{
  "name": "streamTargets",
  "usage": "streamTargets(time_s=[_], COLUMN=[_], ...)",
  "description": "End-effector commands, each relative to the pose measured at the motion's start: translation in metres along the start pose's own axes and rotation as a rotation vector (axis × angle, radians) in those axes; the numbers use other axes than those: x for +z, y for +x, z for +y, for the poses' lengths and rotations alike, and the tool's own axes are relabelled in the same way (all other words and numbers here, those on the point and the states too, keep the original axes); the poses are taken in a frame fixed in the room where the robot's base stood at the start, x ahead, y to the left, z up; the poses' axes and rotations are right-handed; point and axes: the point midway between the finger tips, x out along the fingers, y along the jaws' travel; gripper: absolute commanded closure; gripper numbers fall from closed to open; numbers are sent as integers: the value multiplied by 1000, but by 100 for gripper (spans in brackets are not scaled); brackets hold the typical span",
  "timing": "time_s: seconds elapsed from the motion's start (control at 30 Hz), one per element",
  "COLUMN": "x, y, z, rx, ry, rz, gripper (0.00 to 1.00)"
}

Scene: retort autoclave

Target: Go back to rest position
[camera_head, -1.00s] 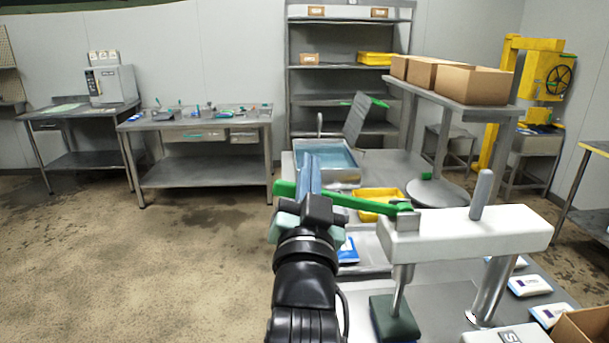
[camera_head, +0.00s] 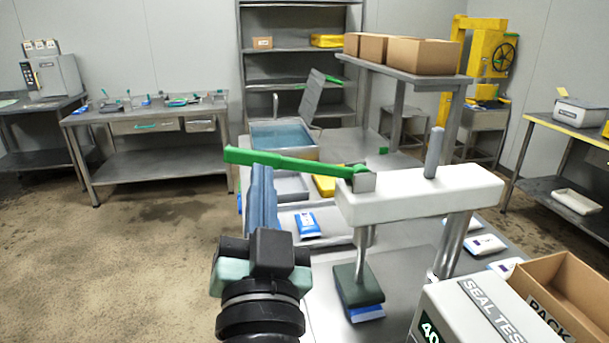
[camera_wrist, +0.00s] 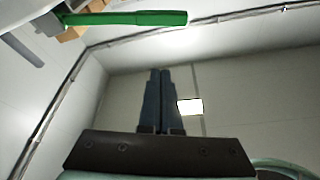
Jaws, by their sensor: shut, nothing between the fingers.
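My gripper (camera_head: 262,185) stands upright at the lower middle of the head view, its blue fingers pointing up beside the press. The fingers are together and empty. In the wrist view the gripper (camera_wrist: 160,75) points toward the wall and ceiling, with its two fingers closed. A white seal press (camera_head: 415,197) stands to the right on the steel bench. Its green lever (camera_head: 285,162) reaches left, behind the fingertips in the head view; the lever (camera_wrist: 125,18) also shows at the upper left of the wrist view, apart from the fingers. A blue-white pouch lies under the press's dark foot (camera_head: 358,287).
A seal tester (camera_head: 465,310) and an open cardboard box (camera_head: 565,285) stand at the lower right. A water basin (camera_head: 283,140) and a blue-white pouch (camera_head: 307,224) are behind my arm. Cartons (camera_head: 420,55) sit on a raised shelf. Open floor (camera_head: 150,260) lies to the left.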

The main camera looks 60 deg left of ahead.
Motion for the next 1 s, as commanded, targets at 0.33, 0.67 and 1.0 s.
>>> streamTargets(time_s=[0.33, 0.67, 1.0], x=[-12, -200, -389], y=[1, -31, -130], z=[6, 92, 116], rx=[19, 374, 786], ry=[-25, -444, -856], rz=[17, 288, 562], gripper=[100, 100, 100])
